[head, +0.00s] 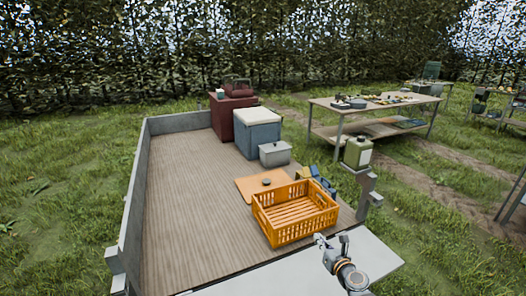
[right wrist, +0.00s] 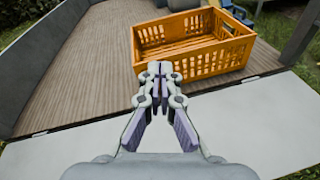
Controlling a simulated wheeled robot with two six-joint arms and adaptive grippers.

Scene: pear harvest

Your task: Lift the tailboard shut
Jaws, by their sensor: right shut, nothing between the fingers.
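The tailboard (head: 378,258) is a flat light-grey panel at the near end of the wooden trailer bed (head: 185,190). It hangs folded down and looks about level with the bed. It also crosses the right wrist view (right wrist: 50,153), with hinges along the bed's edge. My right gripper (head: 320,242) is above the tailboard near that edge, its fingers together and empty. In the right wrist view its fingertips (right wrist: 160,70) point toward the bed and the orange crate. I cannot tell whether it touches the tailboard. My left gripper is not in view.
An empty orange crate (head: 262,222) stands on the bed close to the tailboard hinge. A green canister (head: 358,152) is on the right, by a post.

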